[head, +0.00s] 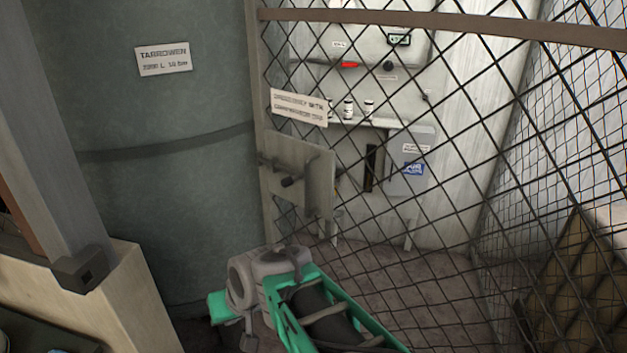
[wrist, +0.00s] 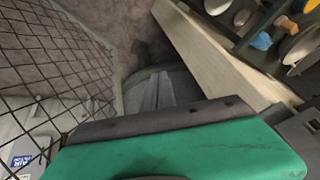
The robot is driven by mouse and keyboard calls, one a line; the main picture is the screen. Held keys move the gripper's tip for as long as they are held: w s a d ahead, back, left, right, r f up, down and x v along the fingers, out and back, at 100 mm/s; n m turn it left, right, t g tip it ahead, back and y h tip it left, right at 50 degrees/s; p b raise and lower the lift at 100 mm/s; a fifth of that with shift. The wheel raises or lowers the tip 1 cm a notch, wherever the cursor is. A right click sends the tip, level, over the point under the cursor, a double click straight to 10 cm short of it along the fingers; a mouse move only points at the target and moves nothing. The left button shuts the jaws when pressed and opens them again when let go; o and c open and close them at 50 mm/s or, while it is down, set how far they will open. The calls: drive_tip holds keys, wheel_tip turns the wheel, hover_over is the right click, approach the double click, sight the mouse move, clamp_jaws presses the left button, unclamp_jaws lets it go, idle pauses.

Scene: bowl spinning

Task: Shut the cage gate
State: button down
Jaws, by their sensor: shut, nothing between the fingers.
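The cage gate (head: 440,22) is black diamond mesh in a brown frame and fills the middle and right of the head view. Its left edge carries a white sign (head: 298,107) and a grey latch plate (head: 300,175) with a dark knob. A wide gap showing the tank separates this edge from the grey post at left. Mesh also shows at left in the wrist view (wrist: 45,60). My gripper (wrist: 157,88) is shut and empty, pointing down in the wrist view, apart from the mesh. In the head view, its fingers are hidden behind my grey-and-green wrist.
The green tank (head: 150,200) stands behind the gap. A grey post (head: 60,140) with a dark block and a cream beam (head: 135,300) stand at left. Behind the mesh is a pale control cabinet (head: 455,130). Shelves with several items (wrist: 265,40) lie at right in the wrist view.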

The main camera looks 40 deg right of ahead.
drive_tip(key=w+d+r+m+t+h, duration=0.1)
drive_tip(key=w+d+r+m+t, duration=0.3)
drive_tip(key=d, duration=0.4)
drive_tip(key=w+d+r+m+t, duration=0.2)
drive_tip(key=w+d+m+t, duration=0.2)
drive_tip(key=d+m, duration=0.35)
drive_tip(key=s+d+r+m+t+h, duration=0.1)
drive_tip(key=s+d+r+m+h, duration=0.15)
drive_tip(key=d, duration=0.25)
drive_tip(key=s+d+r+m+t+h+p, duration=0.1)
drive_tip(key=d+r+m+h, duration=0.15)
drive_tip(key=d, duration=0.25)
drive_tip(key=s+d+r+m+t+h, duration=0.1)
drive_tip(key=s+d+r+m, duration=0.1)
drive_tip(key=d+m, duration=0.15)
drive_tip(key=p+x, duration=0.1)
drive_tip(key=x, duration=0.2)
drive_tip(key=p+x, duration=0.1)
drive_tip(key=x, duration=0.2)
drive_tip(key=p+x, duration=0.1)
drive_tip(key=x, duration=0.3)
drive_tip(key=shift+d+f, duration=0.2)
drive_tip(key=shift+d, duration=0.15)
drive_tip(key=shift+n, duration=0.3)
